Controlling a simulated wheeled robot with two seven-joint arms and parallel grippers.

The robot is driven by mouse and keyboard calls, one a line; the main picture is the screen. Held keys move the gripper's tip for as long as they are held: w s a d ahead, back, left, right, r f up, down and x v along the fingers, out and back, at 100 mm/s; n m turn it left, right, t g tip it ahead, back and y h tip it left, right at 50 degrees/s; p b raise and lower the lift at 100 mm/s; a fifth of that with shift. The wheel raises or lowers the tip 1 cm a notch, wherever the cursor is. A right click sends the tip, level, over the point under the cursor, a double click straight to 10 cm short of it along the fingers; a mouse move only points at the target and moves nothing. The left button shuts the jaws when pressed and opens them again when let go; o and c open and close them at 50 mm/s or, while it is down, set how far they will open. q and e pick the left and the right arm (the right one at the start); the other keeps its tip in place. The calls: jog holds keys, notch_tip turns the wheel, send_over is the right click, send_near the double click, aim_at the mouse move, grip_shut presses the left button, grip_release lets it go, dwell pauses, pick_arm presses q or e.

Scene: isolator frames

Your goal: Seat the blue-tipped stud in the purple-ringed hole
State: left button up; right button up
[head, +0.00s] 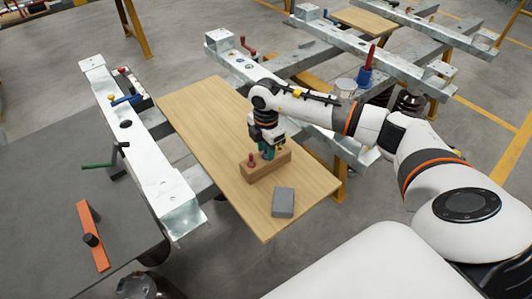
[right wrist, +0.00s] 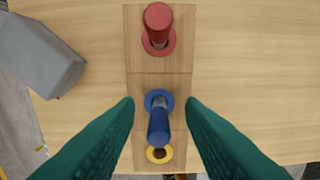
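A blue-tipped stud (right wrist: 159,125) stands in a blue-ringed hole of a wooden block (right wrist: 137,58), which also shows in the head view (head: 267,170). My right gripper (right wrist: 158,108) has its two green fingers apart, one on each side of the blue stud, with visible gaps. In the head view the right gripper (head: 267,151) is low over the block and hides the stud. A red stud (right wrist: 157,22) stands in the block's red-ringed hole. A yellow-ringed hole (right wrist: 160,155) is partly covered by the blue stud. I cannot make out a purple-ringed hole. My left gripper is not in view.
The block rests on a plywood board (head: 205,115) beside a grey block (head: 284,202). Metal beams with dark holes flank the board, one on the left (head: 135,135). The board's far left is clear.

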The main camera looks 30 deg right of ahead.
grip_shut()
